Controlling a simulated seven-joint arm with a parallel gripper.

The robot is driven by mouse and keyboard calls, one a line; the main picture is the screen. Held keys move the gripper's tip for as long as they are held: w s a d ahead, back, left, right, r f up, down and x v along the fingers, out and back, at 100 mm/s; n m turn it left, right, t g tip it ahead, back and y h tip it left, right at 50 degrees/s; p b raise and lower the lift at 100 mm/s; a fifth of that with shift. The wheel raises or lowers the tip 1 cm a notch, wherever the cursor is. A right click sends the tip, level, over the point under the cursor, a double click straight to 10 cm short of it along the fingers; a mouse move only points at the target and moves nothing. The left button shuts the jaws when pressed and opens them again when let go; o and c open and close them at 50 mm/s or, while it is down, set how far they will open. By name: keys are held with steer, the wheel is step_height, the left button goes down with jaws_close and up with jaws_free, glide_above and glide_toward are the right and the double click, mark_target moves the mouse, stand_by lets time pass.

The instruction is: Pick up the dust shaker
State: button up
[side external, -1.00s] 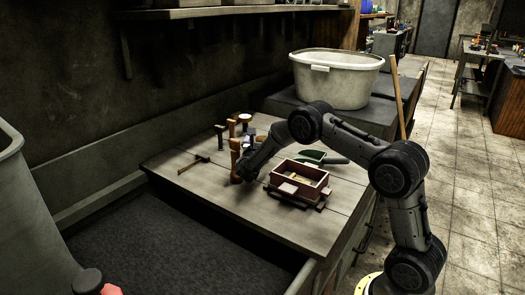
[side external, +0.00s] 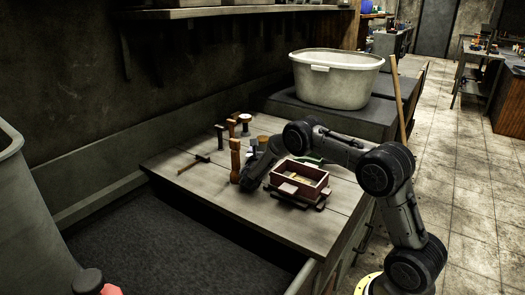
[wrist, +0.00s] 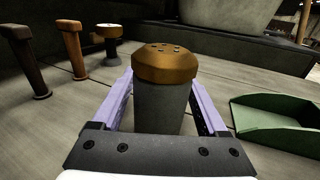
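The dust shaker (wrist: 163,95) stands upright on the worktop in the wrist view. It has a grey body and a copper-coloured cap with small holes. My gripper (wrist: 162,105) is open, with its two purple fingers on either side of the shaker's body. I cannot tell whether either finger touches it. The lower part of the body is hidden by the gripper's front plate. In the side external view the shaker's cap (side external: 262,139) shows behind my lowered wrist, and the fingers are mostly hidden.
A green scoop (wrist: 282,120) lies to the right of the shaker. Several upright tools, including a brown one (wrist: 73,50), stand to the left. A moulding box (side external: 300,178) sits close beside my wrist. A large white tub (side external: 336,80) stands behind.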

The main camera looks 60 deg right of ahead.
jaws_close()
steer(key=shift+r, duration=0.1)
steer(key=shift+r, duration=0.7)
steer(key=s+a+r, duration=0.7)
steer(key=s+r, duration=0.4)
steer(key=s, duration=0.1)
steer(key=shift+r, duration=0.25)
